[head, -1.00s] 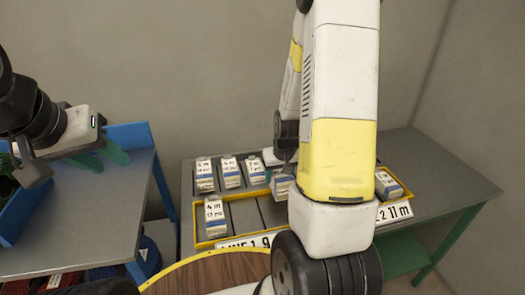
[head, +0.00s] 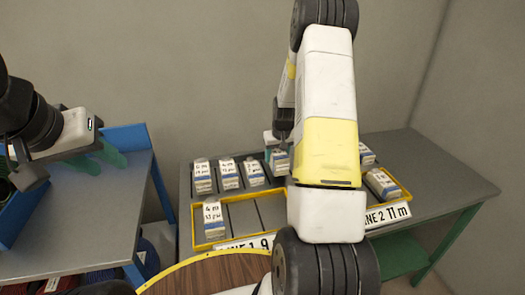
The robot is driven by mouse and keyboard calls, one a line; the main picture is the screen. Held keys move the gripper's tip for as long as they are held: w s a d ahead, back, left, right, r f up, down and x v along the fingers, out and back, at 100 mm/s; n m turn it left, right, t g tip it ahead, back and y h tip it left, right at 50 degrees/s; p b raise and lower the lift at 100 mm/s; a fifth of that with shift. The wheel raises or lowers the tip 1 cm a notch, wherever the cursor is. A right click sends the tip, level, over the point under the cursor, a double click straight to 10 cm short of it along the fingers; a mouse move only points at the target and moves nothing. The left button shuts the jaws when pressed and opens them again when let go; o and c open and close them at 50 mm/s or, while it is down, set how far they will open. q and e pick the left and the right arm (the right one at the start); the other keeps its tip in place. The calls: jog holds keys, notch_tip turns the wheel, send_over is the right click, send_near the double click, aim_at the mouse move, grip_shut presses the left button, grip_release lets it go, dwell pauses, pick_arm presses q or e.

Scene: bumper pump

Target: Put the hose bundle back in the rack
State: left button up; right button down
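Coiled hoses lie at the left: a dark blue one (head: 148,257) and a red one (head: 72,279) low under the left table, and a green one, partly cut off, by a blue-walled holder (head: 18,212) at the left edge. I cannot tell which is the hose bundle, or whether that holder is the rack. My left gripper (head: 103,160) is over the left table, its green fingers apart and nothing seen between them. My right gripper (head: 279,145), partly hidden by my arm, is shut on a small white labelled box (head: 279,162) at the back row of boxes.
A grey table (head: 440,170) carries a yellow-edged tray (head: 283,232) with compartments, labelled boxes (head: 213,218) and number plates. A round wooden top (head: 215,275) with a yellow rim stands in front. The grey table's right part is clear. My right arm hides the tray's middle.

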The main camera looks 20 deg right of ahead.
jog(key=shift+f, duration=1.1)
jog(key=shift+f, duration=0.15)
jog(key=c, duration=0.6)
grip_release()
